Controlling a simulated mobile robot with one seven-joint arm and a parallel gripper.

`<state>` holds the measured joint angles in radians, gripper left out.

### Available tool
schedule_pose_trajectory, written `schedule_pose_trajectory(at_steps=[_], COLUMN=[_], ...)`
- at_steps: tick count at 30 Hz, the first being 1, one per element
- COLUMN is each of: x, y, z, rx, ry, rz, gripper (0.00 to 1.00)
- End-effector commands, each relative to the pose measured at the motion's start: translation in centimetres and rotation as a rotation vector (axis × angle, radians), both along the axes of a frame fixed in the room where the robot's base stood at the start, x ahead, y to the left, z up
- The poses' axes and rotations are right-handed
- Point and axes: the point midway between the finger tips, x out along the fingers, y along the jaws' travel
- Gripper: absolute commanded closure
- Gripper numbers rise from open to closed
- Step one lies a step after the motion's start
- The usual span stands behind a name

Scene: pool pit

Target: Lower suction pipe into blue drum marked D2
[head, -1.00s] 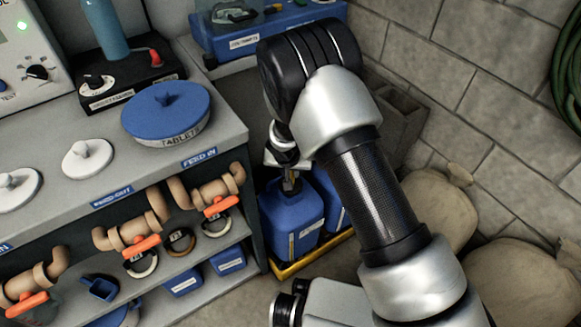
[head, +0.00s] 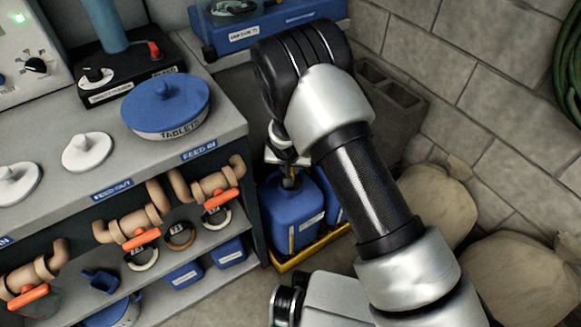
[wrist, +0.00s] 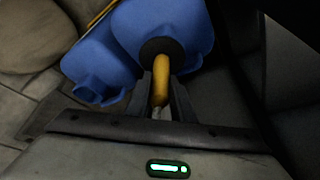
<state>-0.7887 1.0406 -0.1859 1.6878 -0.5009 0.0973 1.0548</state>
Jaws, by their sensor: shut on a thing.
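My gripper (wrist: 160,90) is shut on the yellow suction pipe (wrist: 162,75) and points down at a blue drum (wrist: 190,28). In the wrist view the pipe meets a dark round collar or opening on top of that drum. How deep the pipe reaches cannot be told. In the head view my gripper (head: 290,178) is small and partly hidden by my arm, just over the front blue drum (head: 290,215). A second blue drum (head: 333,208) stands beside it, partly behind my arm, and shows in the wrist view (wrist: 92,65). I cannot read which drum is D2.
Both drums stand in a yellow-rimmed tray (head: 322,243) on the floor. A grey bench (head: 218,118) with a blue tablet tub (head: 165,105) and pipes with orange handles is close at left. Concrete blocks (head: 392,95) and tan sacks (head: 525,270) lie at right.

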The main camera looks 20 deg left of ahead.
Motion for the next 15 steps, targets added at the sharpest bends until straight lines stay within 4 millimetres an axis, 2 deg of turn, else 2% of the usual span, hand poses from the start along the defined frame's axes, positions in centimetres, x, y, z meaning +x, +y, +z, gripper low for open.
schedule_pose_trajectory(at_steps=[8, 9, 12, 15], x=[0.0, -0.01, -0.01, 0.0], y=[0.04, 0.04, 0.02, 0.01], z=[-0.22, -0.23, -0.23, -0.21], rx=[0.001, 0.001, 0.001, 0.001], ry=[0.0, 0.0, 0.0, 0.0], rz=[-0.001, -0.001, -0.001, -0.001], gripper=[1.0, 0.75, 0.58, 0.57])
